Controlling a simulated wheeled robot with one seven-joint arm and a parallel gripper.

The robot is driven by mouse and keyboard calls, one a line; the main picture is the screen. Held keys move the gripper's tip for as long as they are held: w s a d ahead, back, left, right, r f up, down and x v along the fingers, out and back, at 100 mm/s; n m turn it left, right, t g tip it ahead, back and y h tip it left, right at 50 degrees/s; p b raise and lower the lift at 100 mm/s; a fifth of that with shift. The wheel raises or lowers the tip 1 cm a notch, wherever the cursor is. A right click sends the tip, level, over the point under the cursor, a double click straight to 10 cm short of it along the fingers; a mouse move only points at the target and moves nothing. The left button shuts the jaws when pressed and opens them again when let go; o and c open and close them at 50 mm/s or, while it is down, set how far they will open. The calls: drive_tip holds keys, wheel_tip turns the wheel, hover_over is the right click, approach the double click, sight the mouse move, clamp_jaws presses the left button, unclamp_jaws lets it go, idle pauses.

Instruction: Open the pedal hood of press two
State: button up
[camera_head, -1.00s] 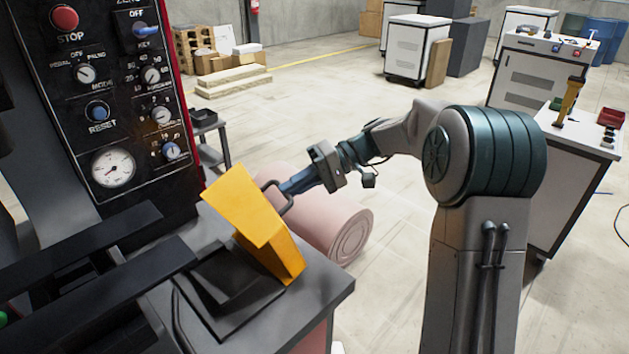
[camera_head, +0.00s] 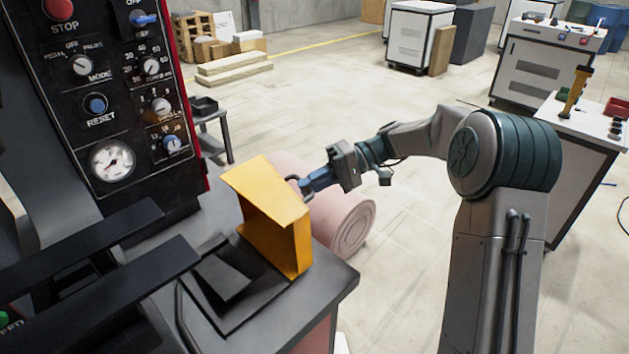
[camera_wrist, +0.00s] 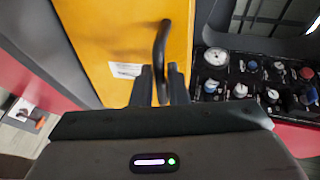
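The yellow pedal hood (camera_head: 275,228) stands raised on its edge at the right of the black pedal base (camera_head: 222,285) on the dark table. The pedal block (camera_head: 222,278) lies uncovered. My gripper (camera_head: 306,187) is at the hood's dark handle, on the upper right side of the hood. In the wrist view, my gripper's two fingers (camera_wrist: 161,85) are on either side of the curved black handle (camera_wrist: 161,45), closed on it. The yellow hood face with a white label (camera_wrist: 125,70) is in front of them.
The press panel (camera_head: 125,90) with knobs and a gauge (camera_head: 112,160) rises at the left. Dark bars (camera_head: 110,295) cross the lower left. A pink roll (camera_head: 345,222) lies behind the hood and below my gripper.

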drive_tip(key=shift+o, duration=1.4)
drive_tip(key=shift+s+a+f, duration=0.15)
drive_tip(key=shift+a+f, duration=0.05)
drive_tip(key=shift+a, duration=0.05)
drive_tip(key=shift+d+r, duration=0.15)
drive_tip(key=shift+d, duration=0.05)
drive_tip(key=shift+w+r, duration=0.1)
drive_tip(key=shift+w, duration=0.1)
drive_tip(key=v, duration=1.4)
drive_tip(key=shift+p, duration=0.35)
drive_tip(key=shift+s, duration=0.1)
